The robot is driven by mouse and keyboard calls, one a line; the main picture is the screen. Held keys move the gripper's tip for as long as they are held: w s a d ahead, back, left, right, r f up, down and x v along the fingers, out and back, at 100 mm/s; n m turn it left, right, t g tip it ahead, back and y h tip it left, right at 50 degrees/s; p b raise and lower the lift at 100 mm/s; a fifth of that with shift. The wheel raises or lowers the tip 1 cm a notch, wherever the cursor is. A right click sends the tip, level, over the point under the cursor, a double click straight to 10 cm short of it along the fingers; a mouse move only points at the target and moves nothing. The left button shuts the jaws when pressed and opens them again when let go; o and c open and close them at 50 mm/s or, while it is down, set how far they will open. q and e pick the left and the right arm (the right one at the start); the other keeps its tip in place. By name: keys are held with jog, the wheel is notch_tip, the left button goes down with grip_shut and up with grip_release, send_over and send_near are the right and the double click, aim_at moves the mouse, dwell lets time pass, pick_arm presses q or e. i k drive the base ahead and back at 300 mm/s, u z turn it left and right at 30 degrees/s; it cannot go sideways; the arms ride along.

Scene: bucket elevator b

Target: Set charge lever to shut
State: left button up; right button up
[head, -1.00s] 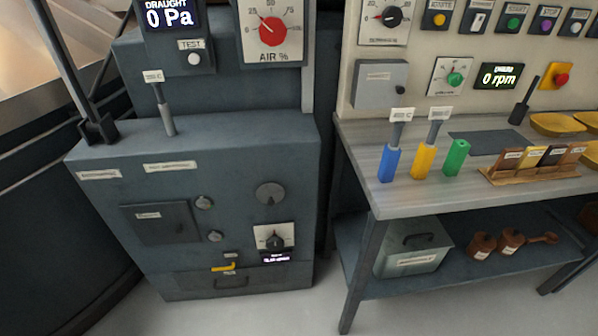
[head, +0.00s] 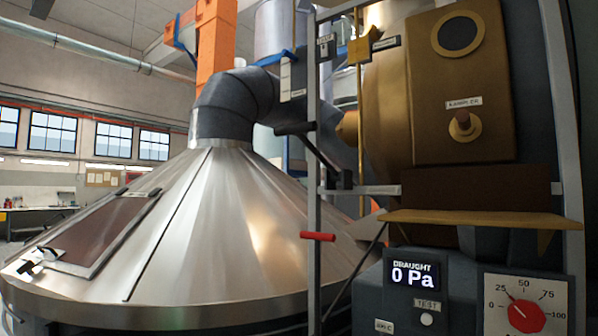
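No lever is readably labelled as the charge lever. A dark lever arm (head: 318,150) slants down to the right across the grey metal post, ending at a black bracket. A red handle (head: 318,236) sticks out sideways from the post lower down. A blue lever-like part (head: 274,58) sits by a white tag (head: 285,80) near the grey duct, its lettering too small to read. Neither of my grippers is in view.
A large metal cone (head: 215,215) with a dark hatch (head: 105,230) fills the left and middle, topped by a grey duct elbow (head: 235,100). A brass sampler housing (head: 460,95) stands at right above a draught display (head: 413,275) reading 0 Pa and a red dial (head: 526,315).

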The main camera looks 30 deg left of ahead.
aim_at(298, 130)
jog(key=u, duration=0.85)
